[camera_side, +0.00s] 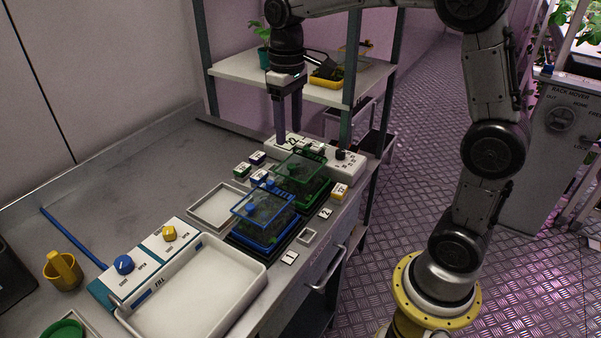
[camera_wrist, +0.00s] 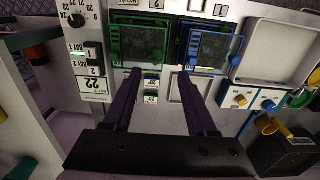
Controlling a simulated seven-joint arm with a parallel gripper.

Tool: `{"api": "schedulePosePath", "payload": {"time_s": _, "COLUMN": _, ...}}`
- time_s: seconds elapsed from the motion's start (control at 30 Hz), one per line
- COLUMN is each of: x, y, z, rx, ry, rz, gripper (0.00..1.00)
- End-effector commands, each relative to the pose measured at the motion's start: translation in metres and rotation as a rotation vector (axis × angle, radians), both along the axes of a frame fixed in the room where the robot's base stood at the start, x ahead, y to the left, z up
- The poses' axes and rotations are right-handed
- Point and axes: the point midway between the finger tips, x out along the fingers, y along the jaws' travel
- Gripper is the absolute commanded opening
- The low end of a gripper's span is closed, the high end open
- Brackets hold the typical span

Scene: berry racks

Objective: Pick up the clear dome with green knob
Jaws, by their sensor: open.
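The clear dome with green knob (camera_side: 300,166) is a see-through, green-edged cover over a dark, green-rimmed base on the bench. It stands behind a similar blue-edged clear cover (camera_side: 262,205). In the wrist view the green-edged cover (camera_wrist: 140,42) is at upper left, with the blue-edged one (camera_wrist: 208,45) to its right. My gripper (camera_side: 288,131) has long purple fingers pointing down, beyond the green cover at the far end of the bench. Its fingers (camera_wrist: 162,72) are apart with nothing between them. It does not touch either cover. The green knob is small and dark in both views.
A white numbered panel (camera_side: 345,164) stands by the green cover, near my fingers. Small labelled blocks (camera_side: 242,170) lie around the covers. A white tray (camera_side: 255,285) and a panel with blue and yellow knobs (camera_side: 124,265) are nearer. A shelf rack (camera_side: 235,68) stands behind.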

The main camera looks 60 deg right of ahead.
Motion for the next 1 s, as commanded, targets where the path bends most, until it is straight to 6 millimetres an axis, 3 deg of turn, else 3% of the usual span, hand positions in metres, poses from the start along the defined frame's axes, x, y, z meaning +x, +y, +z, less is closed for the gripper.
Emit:
{"api": "schedulePosePath", "payload": {"time_s": 0.1, "x": -0.001, "y": 0.0, "z": -0.021, "rx": 0.0, "ry": 0.003, "rz": 0.0, "gripper": 0.58}}
{"api": "schedulePosePath", "payload": {"time_s": 0.43, "x": -0.001, "y": -0.002, "z": -0.047, "rx": 0.0, "ry": 0.001, "rz": -0.001, "gripper": 0.58}}
{"api": "schedulePosePath", "payload": {"time_s": 0.7, "x": -0.001, "y": -0.005, "z": -0.084, "rx": 0.0, "ry": 0.001, "rz": 0.0, "gripper": 0.58}}
{"api": "schedulePosePath", "payload": {"time_s": 1.0, "x": -0.001, "y": -0.005, "z": -0.09, "rx": 0.0, "ry": -0.002, "rz": 0.0, "gripper": 0.58}}
